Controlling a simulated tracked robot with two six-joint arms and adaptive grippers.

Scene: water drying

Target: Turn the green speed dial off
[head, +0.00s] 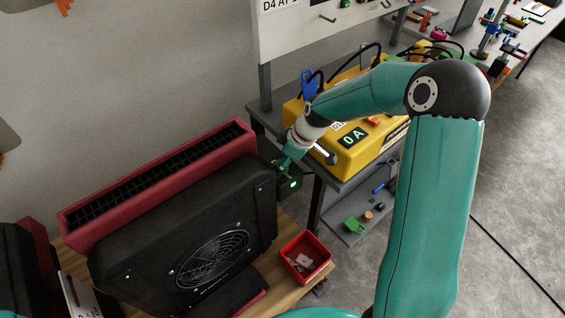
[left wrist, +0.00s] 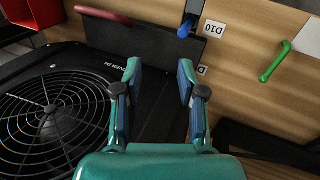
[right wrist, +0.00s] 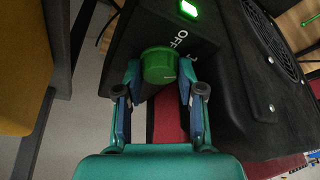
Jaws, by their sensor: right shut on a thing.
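The green speed dial (right wrist: 158,64) is a round knob on the black end panel of a black and red blower (head: 180,215). An "OFF" label (right wrist: 178,37) is printed beside the dial, and a green lamp (right wrist: 188,9) glows above it. My right gripper (right wrist: 159,76) has its fingers on both sides of the dial and is shut on it. In the head view my right gripper (head: 286,160) reaches the blower's right end; the dial cannot be made out there. My left gripper (left wrist: 158,70) is open and empty, above a black machine with a round grille (left wrist: 55,112).
A yellow power unit (head: 352,140) reading "0 A" sits on a grey workbench (head: 262,112) behind my right arm. A red bin (head: 305,258) stands on the wooden table right of the blower. A blue hook (left wrist: 185,29) and a green handle (left wrist: 274,62) are near my left gripper.

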